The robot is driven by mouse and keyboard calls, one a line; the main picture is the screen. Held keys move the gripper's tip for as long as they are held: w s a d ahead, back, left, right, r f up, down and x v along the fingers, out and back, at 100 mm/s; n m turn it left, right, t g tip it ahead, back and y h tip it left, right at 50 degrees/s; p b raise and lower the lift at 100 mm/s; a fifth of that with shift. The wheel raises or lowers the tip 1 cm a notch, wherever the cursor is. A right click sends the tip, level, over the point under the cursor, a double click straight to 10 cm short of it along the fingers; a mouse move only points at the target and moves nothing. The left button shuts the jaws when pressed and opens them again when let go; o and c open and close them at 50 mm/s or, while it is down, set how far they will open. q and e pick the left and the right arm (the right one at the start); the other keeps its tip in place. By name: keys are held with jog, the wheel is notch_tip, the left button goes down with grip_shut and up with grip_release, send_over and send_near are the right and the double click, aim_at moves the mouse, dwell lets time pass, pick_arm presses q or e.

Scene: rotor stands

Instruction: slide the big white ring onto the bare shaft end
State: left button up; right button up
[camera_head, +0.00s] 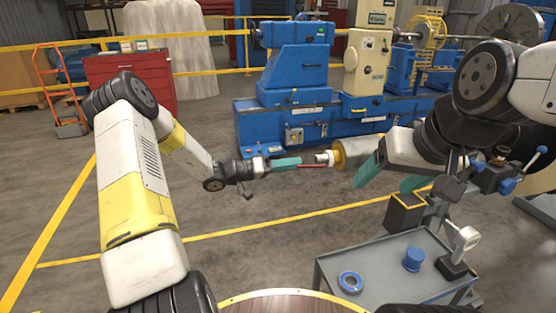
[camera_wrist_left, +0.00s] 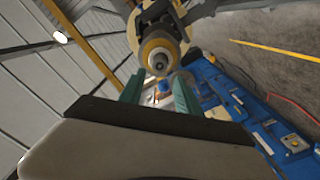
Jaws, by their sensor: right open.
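The bare shaft end (camera_head: 323,157) points left in the head view, with a yellow collar (camera_head: 340,155) and a thick grey cylinder behind it. The left wrist view shows the shaft end (camera_wrist_left: 160,60) nearly head-on, above the fingertips. My left gripper (camera_head: 290,162) is just left of the shaft end in the head view. Its two teal fingers (camera_wrist_left: 160,88) are apart with nothing seen held between them. My right gripper (camera_head: 388,181) is open near the grey cylinder, its teal fingers spread. I cannot make out a separate big white ring; a pale band shows around the shaft end.
A grey cart (camera_head: 385,271) stands at the lower right with a blue ring (camera_head: 350,281), a blue cylinder (camera_head: 413,259) and a white-headed gauge (camera_head: 467,238). A blue machine (camera_head: 300,75) fills the back. Open floor lies to the left, beyond my left arm.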

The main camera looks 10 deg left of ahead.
aim_at(316, 160)
pick_arm(q)
jog(key=shift+x, duration=2.4)
jog(key=shift+d, duration=0.15)
jog(key=shift+x, duration=2.5)
jog(key=shift+v, duration=3.55)
jog(key=s+d+r+m+g+y, duration=0.1)
jog(key=s+r+g+y, duration=0.2)
jog(key=s+r, duration=0.35)
jog(key=s+r+m+g+y, duration=0.1)
jog(key=s+r+g+y, duration=0.2)
jog(key=s, duration=0.7)
jog(key=s+a+r+n+t+y, duration=0.2)
jog(key=s+a+r+n+y, duration=0.1)
jog(key=s+a, duration=0.3)
jog(key=s+a+r+n+t+y, duration=0.2)
jog(key=s+a+r+y, duration=0.3)
jog(key=s, duration=0.6)
jog(key=shift+a+n+t, duration=0.4)
jog(key=shift+a+t, duration=0.2)
jog(key=shift+a, duration=0.65)
